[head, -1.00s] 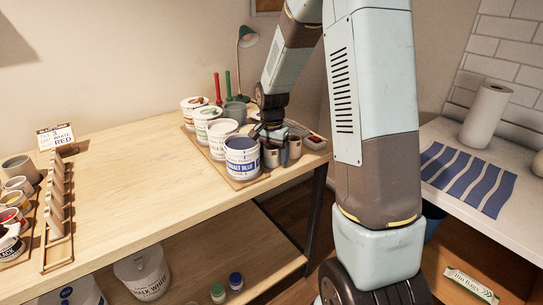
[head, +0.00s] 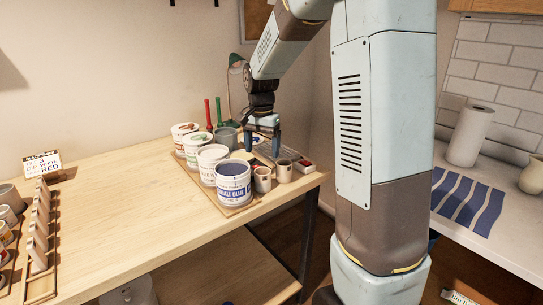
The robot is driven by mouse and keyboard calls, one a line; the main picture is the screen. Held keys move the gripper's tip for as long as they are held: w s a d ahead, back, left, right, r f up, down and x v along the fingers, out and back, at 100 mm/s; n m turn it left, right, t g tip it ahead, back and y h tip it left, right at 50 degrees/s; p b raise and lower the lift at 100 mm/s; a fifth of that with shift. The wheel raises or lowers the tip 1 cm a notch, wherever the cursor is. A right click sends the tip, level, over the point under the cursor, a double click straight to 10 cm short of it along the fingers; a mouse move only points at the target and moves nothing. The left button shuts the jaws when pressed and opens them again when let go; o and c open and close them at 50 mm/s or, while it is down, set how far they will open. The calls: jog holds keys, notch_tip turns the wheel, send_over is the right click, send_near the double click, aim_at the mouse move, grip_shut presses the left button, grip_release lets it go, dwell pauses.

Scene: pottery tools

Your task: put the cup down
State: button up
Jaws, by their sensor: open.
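Two small grey-brown cups stand upright side by side at the right end of the wooden table, just right of the cobalt blue tub. The left cup (head: 262,180) is close to the tub, and the right cup (head: 284,171) is beside it. My gripper (head: 263,149) is open above and behind the cups, its fingers pointing down. It looks empty and apart from both cups. The tray surface behind the cups is partly hidden by my gripper.
The cobalt blue tub (head: 234,185) and several white tubs stand in a row on a wooden board. A grey pot (head: 226,138) and red and green-handled tools are behind. The table's middle (head: 130,205) is clear. A paper towel roll (head: 470,136) stands on the right counter.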

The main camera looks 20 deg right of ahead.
jog(key=s+r+n+t, duration=0.2)
jog(key=s+r+n, duration=0.2)
jog(key=s, duration=1)
jog(key=s+r+n+t, duration=0.3)
jog(key=s+r, duration=0.4)
jog(key=s, duration=0.7)
jog(key=shift+n+t, duration=0.3)
jog(key=shift+n, duration=0.5)
